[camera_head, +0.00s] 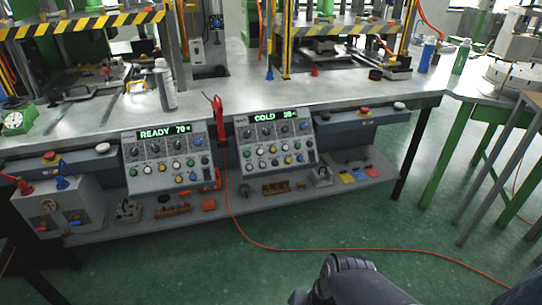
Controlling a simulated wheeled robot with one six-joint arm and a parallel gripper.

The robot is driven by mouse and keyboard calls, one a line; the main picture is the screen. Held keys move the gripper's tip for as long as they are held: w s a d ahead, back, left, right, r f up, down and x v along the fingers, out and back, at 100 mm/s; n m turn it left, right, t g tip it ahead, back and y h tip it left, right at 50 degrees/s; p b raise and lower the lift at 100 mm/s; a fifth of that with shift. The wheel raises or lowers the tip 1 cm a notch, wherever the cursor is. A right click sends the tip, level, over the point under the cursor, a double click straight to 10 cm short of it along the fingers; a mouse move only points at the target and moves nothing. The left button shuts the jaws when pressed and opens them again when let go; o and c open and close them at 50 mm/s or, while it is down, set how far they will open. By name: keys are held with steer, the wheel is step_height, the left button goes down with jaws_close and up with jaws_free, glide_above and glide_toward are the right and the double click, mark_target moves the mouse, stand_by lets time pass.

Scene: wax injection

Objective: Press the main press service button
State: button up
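A left control panel (128,172) with a green display reading READY 70 hangs on the front of the metal workbench. A right control panel (312,158) with a display reading COLD and a number near 39 hangs beside it. Both carry rows of dark knobs and small white, green, yellow, red and blue buttons. Their labels are too small to read, so I cannot tell which one is the main press service button. A dark grey part of my arm shows at the bottom centre, well short of the panels. My gripper is not in view.
An orange hose (233,222) hangs between the panels and runs across the green floor (410,215). A low shelf (235,205) with small parts juts out below the panels. A grey box (92,205) stands at the left. Open floor lies before the bench.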

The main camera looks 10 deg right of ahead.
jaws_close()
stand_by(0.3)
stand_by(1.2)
